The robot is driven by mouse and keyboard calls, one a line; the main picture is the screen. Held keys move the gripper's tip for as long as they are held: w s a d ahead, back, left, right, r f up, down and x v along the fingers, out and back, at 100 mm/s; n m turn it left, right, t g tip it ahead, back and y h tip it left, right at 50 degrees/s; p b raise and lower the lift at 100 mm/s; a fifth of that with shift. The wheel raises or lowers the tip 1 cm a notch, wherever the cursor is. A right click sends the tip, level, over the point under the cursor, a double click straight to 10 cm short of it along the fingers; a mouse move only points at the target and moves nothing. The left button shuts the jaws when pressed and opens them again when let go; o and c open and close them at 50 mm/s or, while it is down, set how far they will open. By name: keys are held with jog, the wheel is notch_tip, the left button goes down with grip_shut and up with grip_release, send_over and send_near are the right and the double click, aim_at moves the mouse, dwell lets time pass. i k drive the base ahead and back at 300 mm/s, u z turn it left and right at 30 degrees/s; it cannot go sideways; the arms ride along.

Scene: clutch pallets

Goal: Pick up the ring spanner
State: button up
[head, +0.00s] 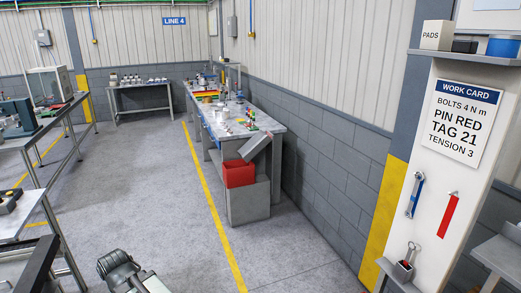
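A spanner with a blue handle and metal ends (414,195) hangs upright on the white panel at the right, below the work card. It looks like the ring spanner, but its ends are too small to tell for sure. A small grey holder (403,270) lower on the panel has a metal tool with a loop-like top (413,248) and something red in it; I cannot tell what the tool is. A dark, rounded part of my arm (121,268), perhaps my gripper, shows at the bottom left, far from the panel. Its fingers cannot be made out.
A red strip (449,214) hangs beside the spanner. A shelf (470,58) sits above the work card (459,124). A grey table (500,255) stands at the lower right. A long bench with a red bin (239,174) lines the wall. The middle floor is clear.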

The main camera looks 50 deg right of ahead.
aim_at(409, 252)
jog(key=z, duration=2.35)
